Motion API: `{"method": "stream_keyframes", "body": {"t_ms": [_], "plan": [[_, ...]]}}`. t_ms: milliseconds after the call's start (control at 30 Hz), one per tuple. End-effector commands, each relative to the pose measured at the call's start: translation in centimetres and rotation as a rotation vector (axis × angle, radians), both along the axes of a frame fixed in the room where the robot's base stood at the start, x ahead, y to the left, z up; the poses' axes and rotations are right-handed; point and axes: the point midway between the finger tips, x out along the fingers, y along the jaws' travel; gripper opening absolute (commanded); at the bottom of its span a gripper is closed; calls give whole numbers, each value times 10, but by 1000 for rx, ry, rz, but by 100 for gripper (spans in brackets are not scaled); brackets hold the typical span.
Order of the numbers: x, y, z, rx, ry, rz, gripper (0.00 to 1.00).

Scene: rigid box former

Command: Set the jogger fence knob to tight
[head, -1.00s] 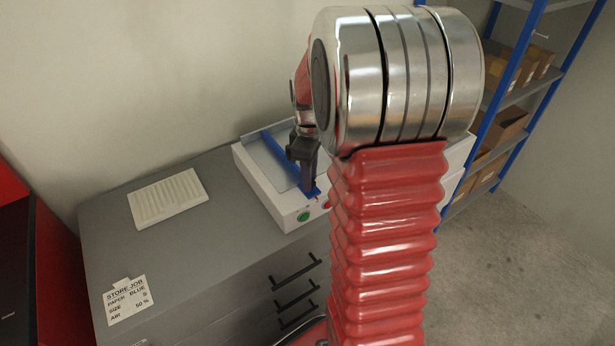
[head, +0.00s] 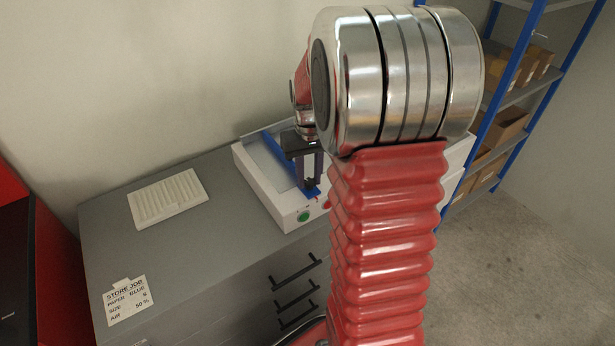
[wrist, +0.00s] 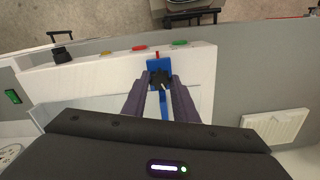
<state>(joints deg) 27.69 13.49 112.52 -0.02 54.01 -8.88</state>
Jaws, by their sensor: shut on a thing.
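The jogger fence is a blue bar (head: 275,150) on the white machine (head: 290,215) on the bench. In the wrist view its blue end plate (wrist: 158,64) carries a small black knob (wrist: 160,80) with a pale pointer mark. A red mark (wrist: 157,54) stands at the plate's edge. My gripper (wrist: 160,78) has its two fingers on either side of the knob and is shut on it. In the head view my gripper (head: 312,188) points down at the fence's near end, and the knob is hidden there. I cannot read any knob setting.
Green (head: 304,216) and red (head: 327,205) buttons are on the machine's front. A ribbed white tray (head: 168,197) and a job card (head: 127,300) lie on the grey bench (head: 215,230). A blue-framed shelf (head: 500,120) with boxes stands right.

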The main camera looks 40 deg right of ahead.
Motion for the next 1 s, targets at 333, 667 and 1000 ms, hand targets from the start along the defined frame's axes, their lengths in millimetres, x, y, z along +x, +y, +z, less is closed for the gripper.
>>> {"method": "stream_keyframes", "body": {"t_ms": [333,667,1000], "plan": [[1,0,1,-1,-4,-282,4],[1,0,1,-1,-4,-409,4],[1,0,1,-1,-4,-422,4]]}}
